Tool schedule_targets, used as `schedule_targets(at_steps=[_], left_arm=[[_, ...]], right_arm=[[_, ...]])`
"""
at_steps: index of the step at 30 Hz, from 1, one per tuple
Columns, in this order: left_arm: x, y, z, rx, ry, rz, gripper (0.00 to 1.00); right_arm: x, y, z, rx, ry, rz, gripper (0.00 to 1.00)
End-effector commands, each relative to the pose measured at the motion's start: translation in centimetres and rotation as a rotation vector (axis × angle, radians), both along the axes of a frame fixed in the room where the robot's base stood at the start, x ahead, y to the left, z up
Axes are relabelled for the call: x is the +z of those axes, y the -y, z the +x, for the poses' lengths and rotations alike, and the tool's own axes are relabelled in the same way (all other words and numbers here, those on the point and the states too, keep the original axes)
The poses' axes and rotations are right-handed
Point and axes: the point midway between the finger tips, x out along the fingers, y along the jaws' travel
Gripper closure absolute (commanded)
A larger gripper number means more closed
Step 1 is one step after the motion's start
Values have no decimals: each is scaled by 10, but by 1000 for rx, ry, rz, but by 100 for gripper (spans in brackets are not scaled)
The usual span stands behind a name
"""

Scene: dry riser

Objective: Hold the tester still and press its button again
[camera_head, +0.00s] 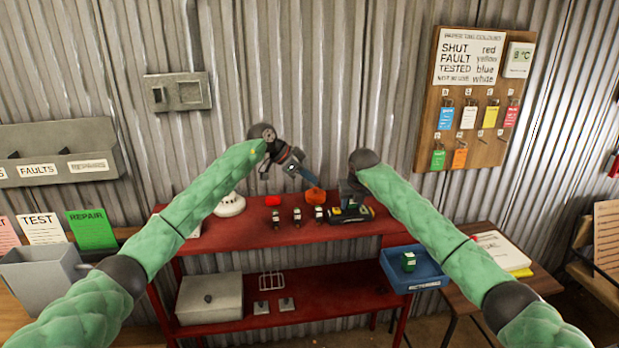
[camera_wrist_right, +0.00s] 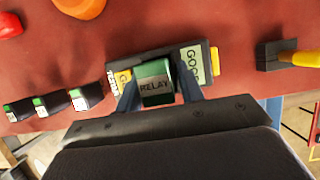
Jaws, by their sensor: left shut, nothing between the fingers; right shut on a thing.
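The tester (camera_head: 350,215) is a dark box with yellow and pale panels on the right part of the red bench top. My right gripper (camera_wrist_right: 157,92) is shut on this relay, one blue finger at each side. My left gripper (camera_head: 314,182) is shut and empty, in the air left of the tester, above an orange dome (camera_head: 315,196). I cannot clearly make out the tester's button.
Several small black relays (camera_head: 297,217) stand left of the tester, with a red dome (camera_head: 273,201) behind. A brush with a yellow handle (camera_wrist_right: 298,58) lies beside the tester. A blue tray (camera_head: 425,276) holds a green block. A tag board (camera_head: 425,140) hangs at right.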

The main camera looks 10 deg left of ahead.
Motion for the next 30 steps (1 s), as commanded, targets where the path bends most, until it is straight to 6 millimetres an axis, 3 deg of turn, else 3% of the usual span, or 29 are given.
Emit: schedule_targets(at_steps=[4, 5, 9, 23, 30], left_arm=[[-1, 0, 0, 0, 0, 0, 100], [-1, 0, 0, 0, 0, 0, 100], [-1, 0, 0, 0, 0, 0, 100], [0, 0, 0, 0, 0, 0, 100], [0, 0, 0, 0, 0, 0, 100]], right_arm=[[-6, 1, -1, 0, -7, -3, 93], [-6, 1, -2, 0, -7, -3, 60], [-5, 1, -1, 0, -6, -3, 37], [1, 0, -1, 0, -2, -1, 37], [30, 5, -12, 1, 0, -1, 37]])
